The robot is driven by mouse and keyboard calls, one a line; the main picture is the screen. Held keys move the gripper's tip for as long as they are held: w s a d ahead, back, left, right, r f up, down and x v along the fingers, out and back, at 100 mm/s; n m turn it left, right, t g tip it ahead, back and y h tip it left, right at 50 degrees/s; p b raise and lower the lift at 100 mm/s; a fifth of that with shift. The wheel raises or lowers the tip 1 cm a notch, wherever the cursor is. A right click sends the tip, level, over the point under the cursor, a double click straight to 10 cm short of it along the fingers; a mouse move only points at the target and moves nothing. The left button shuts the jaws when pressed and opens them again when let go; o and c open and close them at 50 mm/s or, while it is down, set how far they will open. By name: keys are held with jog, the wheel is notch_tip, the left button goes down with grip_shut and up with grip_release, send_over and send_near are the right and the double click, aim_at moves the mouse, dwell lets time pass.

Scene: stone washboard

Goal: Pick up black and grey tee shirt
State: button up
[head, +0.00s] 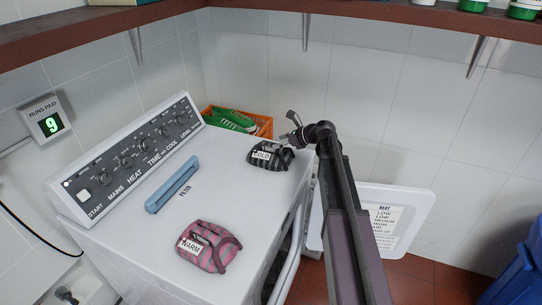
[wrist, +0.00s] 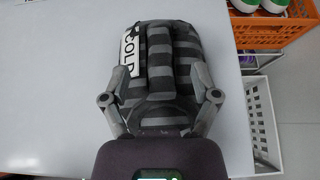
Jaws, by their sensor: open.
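The black and grey striped tee shirt (head: 269,155) lies folded on the far right corner of the white machine top, with a white "COLD" tag on it. In the wrist view the shirt (wrist: 165,70) fills the middle, with its tag at its upper left. My gripper (head: 290,127) is at the shirt's far right side in the head view. In the wrist view my gripper (wrist: 160,92) is open, with one finger on each side of the shirt's near part. I cannot tell whether the fingers touch the cloth.
A pink and black striped shirt (head: 209,246) tagged "WARM" lies nearer on the machine top (head: 150,235). A blue filter piece (head: 172,185) lies by the control panel (head: 130,158). An orange crate (head: 264,127) with green shoes (head: 235,120) stands behind. An open white door (head: 412,205) hangs at the right.

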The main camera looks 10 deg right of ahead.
aim_at(271, 143)
jog(key=shift+b+x, duration=0.9)
jog(key=shift+x, duration=1.3)
grip_shut()
